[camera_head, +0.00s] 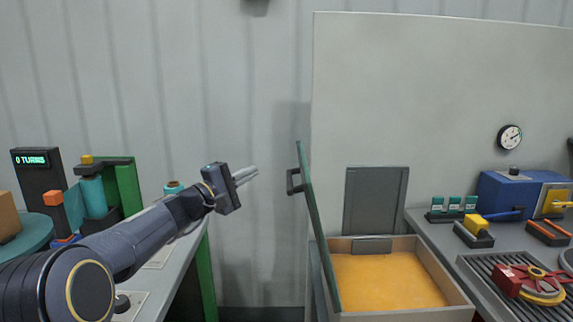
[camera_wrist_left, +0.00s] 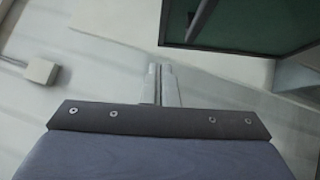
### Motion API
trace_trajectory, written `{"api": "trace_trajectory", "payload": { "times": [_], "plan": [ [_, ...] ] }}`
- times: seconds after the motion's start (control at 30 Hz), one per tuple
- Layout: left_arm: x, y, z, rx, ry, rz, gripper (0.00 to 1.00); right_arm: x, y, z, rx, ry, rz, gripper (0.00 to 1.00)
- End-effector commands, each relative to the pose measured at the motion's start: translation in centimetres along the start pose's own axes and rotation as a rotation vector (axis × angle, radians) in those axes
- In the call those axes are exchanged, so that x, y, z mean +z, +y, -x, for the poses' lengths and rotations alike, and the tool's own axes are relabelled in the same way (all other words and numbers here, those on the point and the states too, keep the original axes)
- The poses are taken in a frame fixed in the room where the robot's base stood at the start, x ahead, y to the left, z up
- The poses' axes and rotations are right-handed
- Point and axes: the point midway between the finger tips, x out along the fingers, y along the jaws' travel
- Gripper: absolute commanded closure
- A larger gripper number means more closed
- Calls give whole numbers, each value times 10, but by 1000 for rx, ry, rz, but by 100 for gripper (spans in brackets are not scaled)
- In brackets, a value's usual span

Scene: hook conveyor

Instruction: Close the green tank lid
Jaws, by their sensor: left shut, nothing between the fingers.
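The green tank lid (camera_head: 315,232) stands open, close to upright, along the left side of the tank (camera_head: 440,280). A dark handle (camera_head: 292,181) sticks out from the lid's left face. The tank is a box with pale walls holding orange-yellow contents. My left gripper (camera_head: 246,174) is shut and empty, to the left of the handle and apart from it. In the left wrist view the shut fingers (camera_wrist_left: 165,84) point toward the wall, with the dark green lid (camera_wrist_left: 240,25) above and to the right. My right gripper is not in view.
A grey panel (camera_head: 375,200) rises behind the tank. To the right, a counter holds a blue machine (camera_head: 515,195), a red and yellow part (camera_head: 530,283) and several small items. At left stand a dark post with a display (camera_head: 38,180) and a green frame (camera_head: 128,185).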

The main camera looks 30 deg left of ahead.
Motion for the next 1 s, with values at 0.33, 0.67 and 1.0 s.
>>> {"api": "trace_trajectory", "payload": {
  "times": [0.33, 0.67, 1.0],
  "plan": [
    [3, 2, -72, -3, -5, 3, 100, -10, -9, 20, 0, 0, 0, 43],
    [25, 1, -113, -2, -4, 2, 100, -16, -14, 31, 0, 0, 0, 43],
    [31, -1, -119, -3, -2, 0, 100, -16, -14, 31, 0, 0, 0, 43]
  ]
}}
